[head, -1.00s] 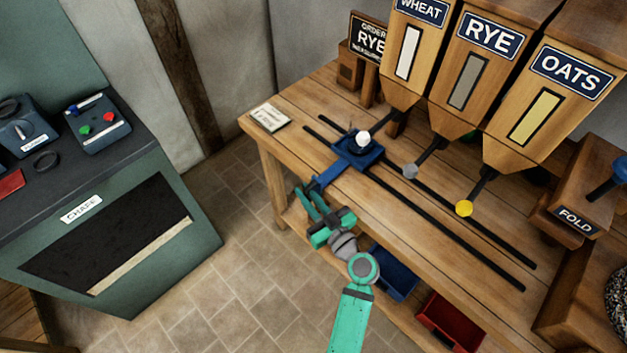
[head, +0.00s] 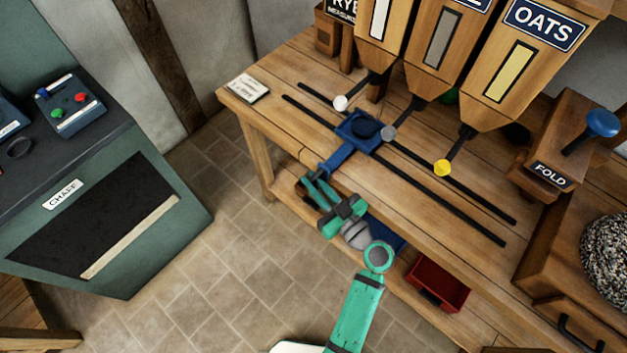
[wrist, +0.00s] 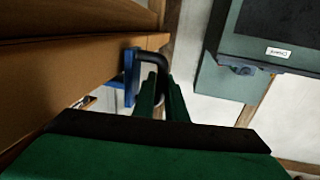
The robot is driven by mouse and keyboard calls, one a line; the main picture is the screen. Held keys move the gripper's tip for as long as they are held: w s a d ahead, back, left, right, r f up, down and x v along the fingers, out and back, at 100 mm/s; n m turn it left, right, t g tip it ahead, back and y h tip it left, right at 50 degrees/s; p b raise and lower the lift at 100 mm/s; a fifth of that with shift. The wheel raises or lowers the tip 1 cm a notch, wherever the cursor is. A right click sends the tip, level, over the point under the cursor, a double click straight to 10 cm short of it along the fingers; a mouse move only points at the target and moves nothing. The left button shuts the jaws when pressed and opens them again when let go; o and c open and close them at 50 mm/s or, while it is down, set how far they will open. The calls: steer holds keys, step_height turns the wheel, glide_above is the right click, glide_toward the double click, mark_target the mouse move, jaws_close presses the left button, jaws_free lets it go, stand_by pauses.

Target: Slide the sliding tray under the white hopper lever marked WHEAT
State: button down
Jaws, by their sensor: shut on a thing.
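The blue sliding tray (head: 347,146) sits on two dark rails on the workbench, with a dark round dish or recess in it. It lies to the right of the white lever knob (head: 340,103) and close beside the grey lever knob (head: 388,133). The white lever belongs to the leftmost hopper (head: 403,20), whose name plate is out of frame. My gripper (head: 313,181) is shut on the tray's handle at the bench's front edge. The wrist view shows my fingers (wrist: 160,90) at the dark handle bar (wrist: 154,57), beside a blue plate (wrist: 131,75).
The yellow lever knob (head: 442,168) hangs under the OATS hopper (head: 505,85) farther right. The rails (head: 460,207) are clear to the right. A card (head: 248,88) lies at the bench's left end. Blue and red bins (head: 437,287) stand below. The CHAFF cabinet (head: 140,235) is at left.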

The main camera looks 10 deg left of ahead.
steer(key=c, duration=2.1)
jaws_free()
steer(key=v, duration=1)
steer(key=shift+s+d, duration=0.25)
steer(key=s+d+f+m+g+h, duration=0.1)
steer(key=s+d+f+m+h, duration=0.1)
steer(key=s+f+m+h, duration=0.85)
steer(key=s+a+r+t, duration=0.1)
steer(key=s+r, duration=0.2)
steer(key=s, duration=0.1)
steer(key=s+a+r+n+t+h, duration=0.1)
steer(key=s+r, duration=0.2)
steer(key=r, duration=0.1)
steer(key=s+a+r+t+h, duration=0.1)
steer(key=s+a+r, duration=0.1)
steer(key=s+r, duration=0.2)
steer(key=shift+s+a+r+n+t, duration=0.1)
steer(key=shift+s+n+t, duration=0.2)
steer(key=shift+s+n, duration=0.05)
